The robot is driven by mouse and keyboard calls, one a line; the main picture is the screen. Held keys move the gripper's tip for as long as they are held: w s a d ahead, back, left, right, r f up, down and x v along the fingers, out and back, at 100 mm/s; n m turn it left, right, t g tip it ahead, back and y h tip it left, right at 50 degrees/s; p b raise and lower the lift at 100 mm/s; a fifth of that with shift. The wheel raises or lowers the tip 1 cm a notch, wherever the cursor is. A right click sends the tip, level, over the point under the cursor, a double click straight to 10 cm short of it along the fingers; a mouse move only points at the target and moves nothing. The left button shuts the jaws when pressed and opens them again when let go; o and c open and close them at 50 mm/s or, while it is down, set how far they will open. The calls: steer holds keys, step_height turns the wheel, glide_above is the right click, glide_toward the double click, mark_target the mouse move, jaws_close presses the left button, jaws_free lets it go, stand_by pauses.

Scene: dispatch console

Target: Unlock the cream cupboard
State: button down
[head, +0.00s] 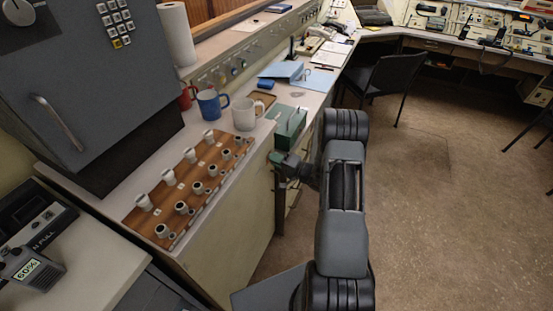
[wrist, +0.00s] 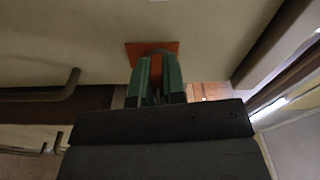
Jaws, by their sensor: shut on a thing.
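The cream cupboard (head: 228,248) is the pale front under the counter in the head view. Its cream face (wrist: 75,35) fills the top of the wrist view. An orange-brown plate (wrist: 133,50) is fixed on that face. My gripper (head: 277,158) is at the cupboard's right end, just below the counter edge. In the wrist view my gripper's green fingers (wrist: 159,78) point at the plate. I cannot tell whether the lock has turned.
A dark bar handle (wrist: 58,88) is left of my fingers. On the counter above stand a wooden rack (head: 150,210) of small cups, a white mug (head: 246,115), a blue mug (head: 210,104) and a green box (head: 291,124). A black chair (head: 385,85) stands beyond. The floor at right is clear.

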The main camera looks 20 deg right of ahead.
steer(key=shift+a+r, duration=0.15)
steer(key=shift+m+p, duration=0.7)
steer(key=shift+p, duration=0.15)
steer(key=shift+m+p, duration=0.5)
steer(key=shift+m, duration=0.4)
steer(key=shift+n, duration=0.3)
steer(key=c, duration=1.1)
jaws_free()
steer(key=shift+w+a, duration=0.1)
steer(key=shift+d, duration=0.2)
